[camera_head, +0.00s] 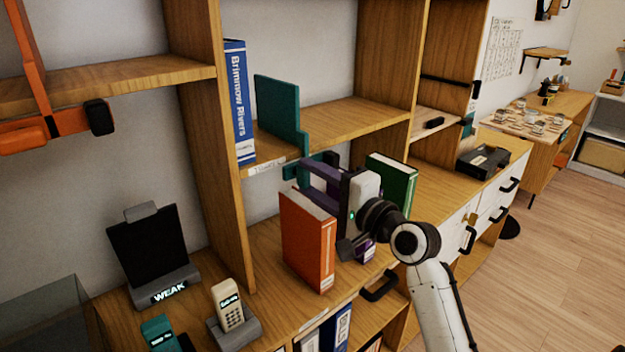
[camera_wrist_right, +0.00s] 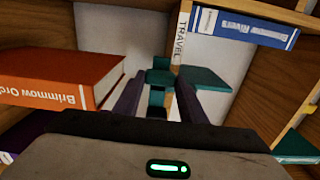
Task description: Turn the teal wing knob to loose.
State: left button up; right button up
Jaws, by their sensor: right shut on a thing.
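The teal wing knob (camera_wrist_right: 159,77) shows in the right wrist view between the two dark purple fingers of my right gripper (camera_wrist_right: 161,84). It sits below the shelf edge, by the teal bookend (camera_head: 279,110), which stands on the shelf and also shows in the wrist view (camera_wrist_right: 207,78). In the head view my right gripper (camera_head: 305,172) reaches under that shelf, shut on the knob, and its fingers hide most of it. The knob's turn angle and any loose mark cannot be read. My left gripper is not in view.
An orange book (camera_head: 308,243) stands close beside my right gripper, and a green book (camera_head: 393,182) stands behind it. A blue book (camera_head: 239,105) stands left of the bookend. A black stand marked WEAK (camera_head: 150,250) and a cream handset (camera_head: 229,306) are at the lower left.

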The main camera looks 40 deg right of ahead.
jog(key=o, duration=1.1)
jog(key=shift+c, duration=0.2)
jog(key=s+b, duration=0.1)
jog(key=s, duration=0.9)
jog(key=shift+s+d+b, duration=0.15)
jog(key=shift+d+b, duration=0.15)
jog(key=shift+d, duration=0.1)
jog(key=shift+f, duration=0.1)
